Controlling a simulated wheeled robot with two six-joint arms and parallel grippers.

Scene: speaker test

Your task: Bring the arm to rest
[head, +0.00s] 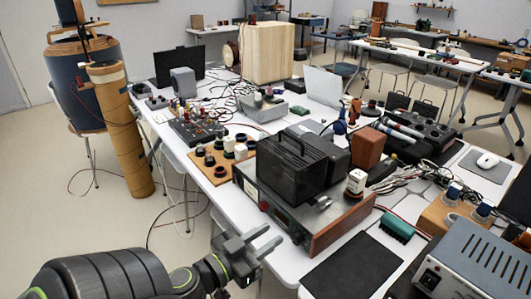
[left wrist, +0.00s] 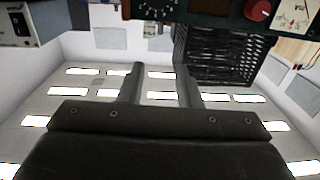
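My left arm comes in from the lower left of the head view. Its gripper (head: 271,237) is beside the near edge of the long white table (head: 289,262), in front of the wood-sided device (head: 315,235). The two fingers are apart with nothing visible between them. In the left wrist view the fingers of the left gripper (left wrist: 159,68) also stand apart, with wall and ceiling lights behind them. My right gripper does not show in either view.
A black slotted box (head: 292,170) sits on the device. A black mat (head: 352,268) lies right of the gripper, near a grey power supply (head: 480,262). A tall brown tube (head: 122,130) stands left of the table. Floor (head: 110,215) shows left of the table.

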